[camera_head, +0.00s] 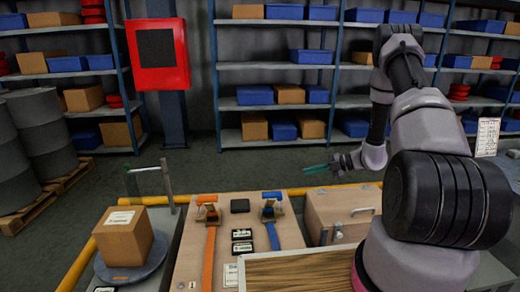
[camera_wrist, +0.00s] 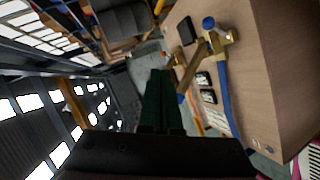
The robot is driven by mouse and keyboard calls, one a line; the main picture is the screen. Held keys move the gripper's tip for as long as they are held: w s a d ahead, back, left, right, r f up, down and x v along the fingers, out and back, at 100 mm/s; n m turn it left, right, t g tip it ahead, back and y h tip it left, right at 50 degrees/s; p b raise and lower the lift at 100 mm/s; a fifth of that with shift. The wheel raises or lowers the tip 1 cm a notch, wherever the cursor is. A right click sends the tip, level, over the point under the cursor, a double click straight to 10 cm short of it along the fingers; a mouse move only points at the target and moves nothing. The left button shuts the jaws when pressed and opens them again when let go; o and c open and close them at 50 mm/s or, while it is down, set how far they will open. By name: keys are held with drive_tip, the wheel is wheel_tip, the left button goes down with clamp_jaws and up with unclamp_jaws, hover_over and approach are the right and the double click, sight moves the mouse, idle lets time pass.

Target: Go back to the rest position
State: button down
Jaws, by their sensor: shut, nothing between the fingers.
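My gripper (camera_head: 315,169) shows in the head view as thin green fingers, held in the air behind the wooden workbench board and pointing left. In the wrist view the green fingers (camera_wrist: 162,98) lie together with nothing between them. My arm rises on the right of the head view and bends down to the gripper. The gripper touches nothing that I can see.
A wooden board (camera_head: 185,262) bears an orange-handled valve (camera_head: 208,210) and a blue-handled valve (camera_head: 270,208). A wooden box (camera_head: 340,207) stands to their right. A cardboard box (camera_head: 123,235) sits on a round plate at left. Shelves (camera_head: 275,106) line the back; a yellow rail (camera_head: 80,265) runs nearby.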

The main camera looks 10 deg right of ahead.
drive_tip(key=s+a+r+n+g+h, duration=0.1)
drive_tip(key=s+a+r+n, duration=0.15)
drive_tip(key=r+n, duration=0.5)
drive_tip(key=s+a+r+n+g+h, duration=0.1)
drive_tip(key=s+a+r+n+h, duration=0.1)
drive_tip(key=s+r+n, duration=0.5)
drive_tip(key=s+a+r+n+g+h, duration=0.15)
drive_tip(key=r+n, duration=0.35)
drive_tip(key=r, duration=0.6)
drive_tip(key=s+d+r+n+t+h, duration=0.1)
drive_tip(key=s+r+n+t+h, duration=0.1)
drive_tip(key=s+r+n, duration=0.5)
drive_tip(key=s+d+r+n+t+h, duration=0.1)
drive_tip(key=s+r+n+t+h, duration=0.2)
drive_tip(key=s+r+n, duration=0.4)
drive_tip(key=s+n+h, duration=0.1)
drive_tip(key=s+n, duration=0.3)
drive_tip(key=n, duration=0.2)
drive_tip(key=shift+s+r+n+t, duration=0.2)
drive_tip(key=shift+r+n+t, duration=0.1)
drive_tip(key=shift+n+t, duration=0.05)
